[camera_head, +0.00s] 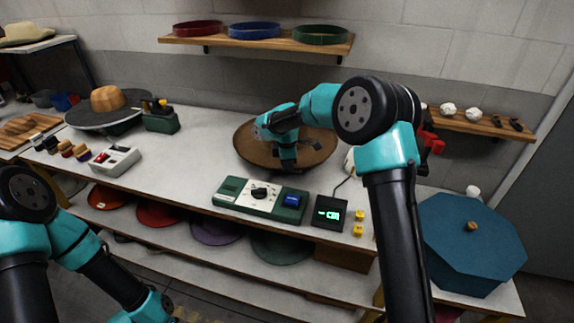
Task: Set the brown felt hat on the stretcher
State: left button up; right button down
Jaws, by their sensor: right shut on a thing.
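The brown felt hat (318,150) is at the middle of the bench, toward the back, its wide round brim showing. My right gripper (288,160) reaches down over it from the right and is shut on the hat. My gripper and wrist cover much of the hat's middle, so I cannot tell whether it touches the bench. What looks like the stretcher, a wooden crown-shaped block (107,98) on a dark round plate (85,119), stands at the back left with nothing on it. My left arm is at the lower left; its fingertips are out of the picture.
A green control box (232,198) and a small display (330,213) stand at the bench's front edge. A grey-white device (116,161) and brushes (73,150) lie at left. A blue octagonal box (472,240) is at right. A shelf (255,43) hangs above.

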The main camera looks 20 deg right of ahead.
jog(key=shift+f, duration=0.65)
dwell(0.3)
jog(key=c, duration=1.1)
grip_release()
jog(key=shift+c, duration=0.2)
notch_tip(320, 180, up, 17)
jog(key=shift+a+r, duration=0.15)
jog(key=shift+r, duration=0.05)
